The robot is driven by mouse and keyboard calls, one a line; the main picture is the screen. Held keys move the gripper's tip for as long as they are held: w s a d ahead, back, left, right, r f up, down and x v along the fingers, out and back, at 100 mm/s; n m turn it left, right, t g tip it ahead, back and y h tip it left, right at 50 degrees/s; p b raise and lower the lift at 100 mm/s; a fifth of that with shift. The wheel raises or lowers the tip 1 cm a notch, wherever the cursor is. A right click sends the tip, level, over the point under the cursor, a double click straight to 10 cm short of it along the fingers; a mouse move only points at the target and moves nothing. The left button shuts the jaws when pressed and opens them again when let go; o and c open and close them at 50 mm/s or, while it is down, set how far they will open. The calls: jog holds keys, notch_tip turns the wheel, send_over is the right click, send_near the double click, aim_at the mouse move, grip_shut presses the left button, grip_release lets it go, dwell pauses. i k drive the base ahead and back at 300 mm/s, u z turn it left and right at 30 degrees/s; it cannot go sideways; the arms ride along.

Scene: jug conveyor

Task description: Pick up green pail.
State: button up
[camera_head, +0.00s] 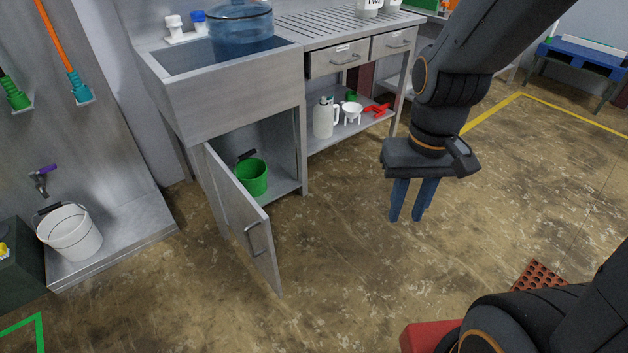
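A green pail (252,178) stands upright inside the steel cabinet under the sink, with a dark handle at its upper left. The cabinet door (238,212) is swung open and stands in front of the pail's left side; its lower left part is hidden. My gripper (407,217) hangs fingers down over the open floor, well to the right of the pail and apart from it. Its two blue fingers have a narrow gap between them, with nothing seen in it.
A white bucket (70,234) stands on a low steel ledge at the left. A lower shelf right of the cabinet holds a white jug (323,118), a white funnel (351,112) and a red item (377,110). Floor between door and gripper is clear.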

aim_at(251, 173)
jog(key=z, duration=0.2)
jog(key=k, duration=0.4)
jog(key=z, duration=0.8)
jog(key=i, duration=0.85)
jog(key=u, duration=0.8)
jog(key=i, duration=0.7)
jog(key=u, duration=1.1)
jog(key=i, duration=0.25)
jog(key=u, duration=0.25)
